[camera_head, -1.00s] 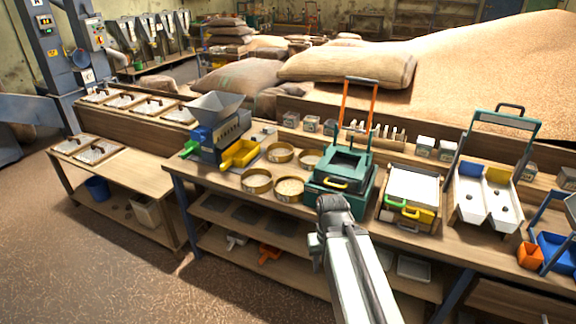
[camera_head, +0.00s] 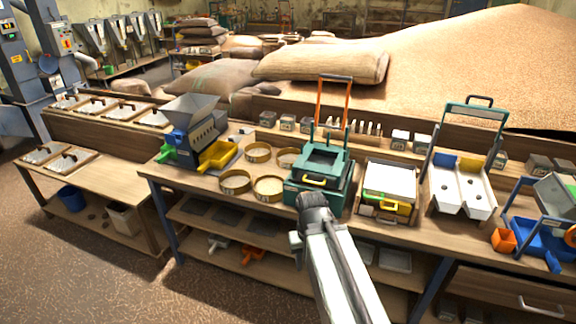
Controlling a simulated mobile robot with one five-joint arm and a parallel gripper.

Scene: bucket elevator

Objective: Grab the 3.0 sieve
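Several round, shallow brass-coloured sieves stand on the workbench left of the teal machine. They form two rows: a back left sieve (camera_head: 259,153), a back right sieve (camera_head: 288,157), a front left sieve (camera_head: 234,182) and a front right sieve (camera_head: 268,188). Their markings are too small to read, so I cannot tell which is 3.0. The end of my arm with my gripper (camera_head: 313,205) is in front of the teal machine, right of the front right sieve and apart from the sieves. Its fingers cannot be made out.
The teal machine (camera_head: 320,170) with an orange-legged handle stands right of the sieves. A blue mill with a grey hopper (camera_head: 190,112) and yellow tray (camera_head: 218,154) stands left. A white-topped box (camera_head: 390,180) is further right. Open floor (camera_head: 90,270) lies at the lower left.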

